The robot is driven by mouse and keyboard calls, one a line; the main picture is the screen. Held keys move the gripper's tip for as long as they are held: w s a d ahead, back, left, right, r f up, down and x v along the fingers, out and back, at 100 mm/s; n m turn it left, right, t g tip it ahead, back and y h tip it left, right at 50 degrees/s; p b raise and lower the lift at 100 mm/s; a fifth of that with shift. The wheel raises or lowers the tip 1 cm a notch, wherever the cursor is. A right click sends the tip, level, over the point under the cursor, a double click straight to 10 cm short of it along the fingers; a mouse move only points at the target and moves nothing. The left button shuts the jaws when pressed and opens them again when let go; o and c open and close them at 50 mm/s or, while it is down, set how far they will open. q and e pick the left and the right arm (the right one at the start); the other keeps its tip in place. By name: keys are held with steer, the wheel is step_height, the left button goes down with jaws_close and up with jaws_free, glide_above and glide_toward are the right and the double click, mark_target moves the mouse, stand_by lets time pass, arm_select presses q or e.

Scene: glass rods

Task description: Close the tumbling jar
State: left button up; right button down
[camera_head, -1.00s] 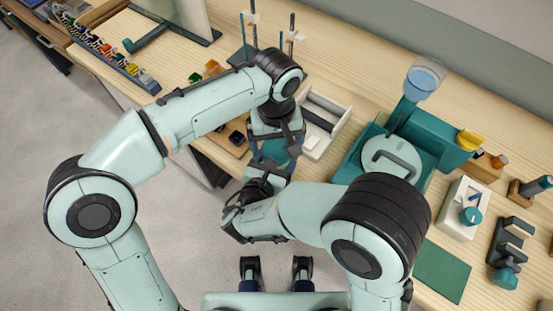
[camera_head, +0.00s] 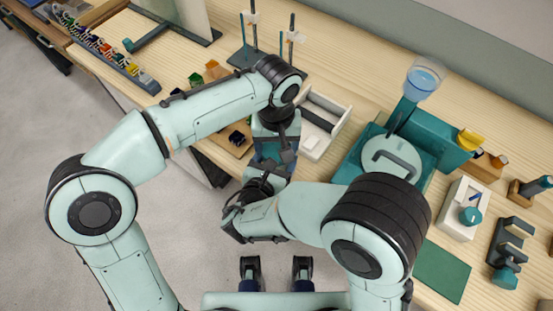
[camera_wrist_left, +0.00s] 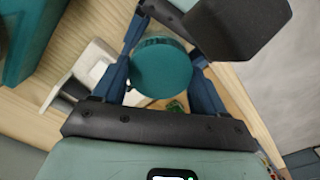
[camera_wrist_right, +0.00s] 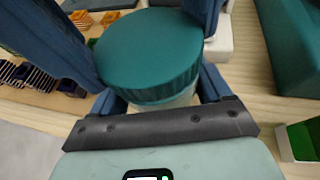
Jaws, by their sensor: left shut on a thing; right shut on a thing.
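The jar's round teal lid with a ridged rim (camera_wrist_left: 162,68) is between the blue fingers of my left gripper (camera_wrist_left: 165,80), which is shut on it. In the right wrist view the lid (camera_wrist_right: 150,48) sits over the pale jar body (camera_wrist_right: 175,99), and no gap shows between them. My right gripper (camera_wrist_right: 160,95) is shut on the jar body below the lid. In the head view both grippers meet at the table's front edge, the left above the right, and my arms hide most of the jar. Whether the lid is tight cannot be seen.
A teal machine (camera_head: 431,131) with a round grey plate stands right of the grippers. A white tray (camera_head: 343,108) lies just behind them. A white block (camera_head: 455,222), a black rack (camera_head: 507,243) and a green mat (camera_head: 440,271) are at right. Open floor lies in front.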

arm_select(q)
steer(key=m, duration=1.2)
steer(key=o, duration=1.2)
steer(key=shift+c, duration=0.2)
steer(key=shift+r, duration=2.25)
steer(key=shift+c, duration=0.2)
